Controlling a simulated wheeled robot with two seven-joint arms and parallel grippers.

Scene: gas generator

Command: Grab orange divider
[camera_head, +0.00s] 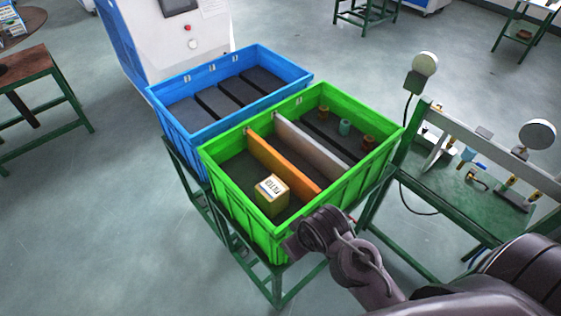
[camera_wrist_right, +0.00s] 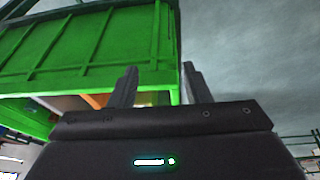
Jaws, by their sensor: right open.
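The orange divider (camera_head: 282,168) stands upright inside the green crate (camera_head: 222,180), running across it to the left of a grey divider (camera_head: 311,146). My right arm comes in from the lower right in the head view, and its wrist is by the crate's near right side. In the right wrist view my right gripper (camera_wrist_right: 158,88) is open and empty, with its two fingers apart. They point up near the outside of the green crate wall (camera_wrist_right: 95,45). The fingertips are not clear in the head view. My left gripper is not in view.
A yellow labelled box (camera_head: 272,196) sits in the crate left of the orange divider. A blue crate (camera_head: 185,115) stands behind. A green workbench (camera_head: 490,205) is at right.

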